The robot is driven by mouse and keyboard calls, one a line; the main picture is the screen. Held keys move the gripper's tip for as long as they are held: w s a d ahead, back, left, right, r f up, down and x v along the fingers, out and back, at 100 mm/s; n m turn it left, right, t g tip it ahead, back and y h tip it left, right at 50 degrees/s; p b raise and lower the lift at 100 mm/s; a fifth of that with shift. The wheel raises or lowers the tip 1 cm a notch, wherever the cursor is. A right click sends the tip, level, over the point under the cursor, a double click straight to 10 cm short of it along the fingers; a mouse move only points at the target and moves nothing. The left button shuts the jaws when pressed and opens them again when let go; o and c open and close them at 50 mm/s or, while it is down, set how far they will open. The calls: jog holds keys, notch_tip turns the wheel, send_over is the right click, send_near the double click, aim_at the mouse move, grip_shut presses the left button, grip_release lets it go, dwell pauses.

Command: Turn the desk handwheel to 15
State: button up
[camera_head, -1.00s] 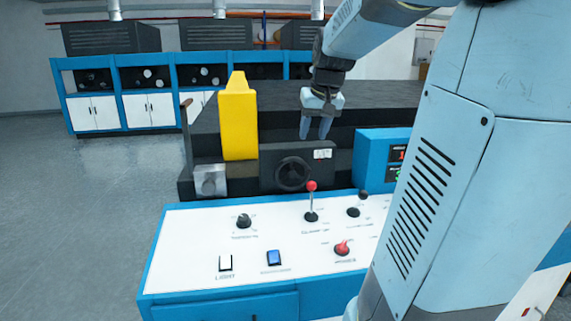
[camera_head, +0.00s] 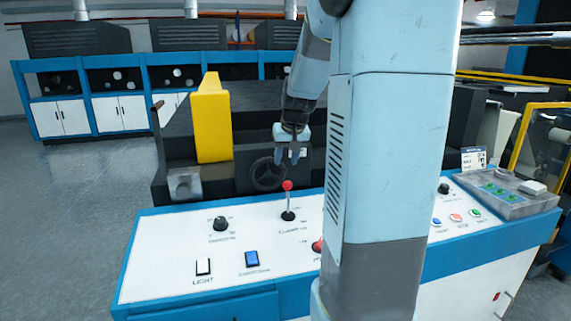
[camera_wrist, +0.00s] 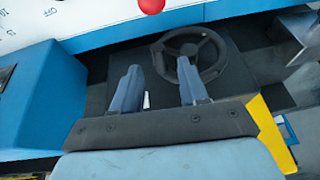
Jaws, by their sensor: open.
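The handwheel (camera_head: 267,174) is a dark spoked wheel on a dark box behind the white desk panel (camera_head: 160,240). In the wrist view the handwheel (camera_wrist: 190,54) shows its rim and spokes, partly covered by one finger. My gripper (camera_head: 287,156) is open, with blue-grey fingers hanging at the wheel's right side in the head view. In the wrist view my gripper (camera_wrist: 158,85) has one finger overlapping the wheel's rim and the other beside it. I cannot tell whether they touch. No wheel reading is legible.
A red-knobbed lever (camera_head: 288,200) rises from the desk in front of the wheel. A yellow guard (camera_head: 211,120) stands left of it. A blue display box (camera_wrist: 38,105) shows in the wrist view. My arm hides the desk's middle right.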

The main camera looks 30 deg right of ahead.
jog(key=shift+x, duration=1.35)
grip_shut()
jog(key=shift+d, duration=0.15)
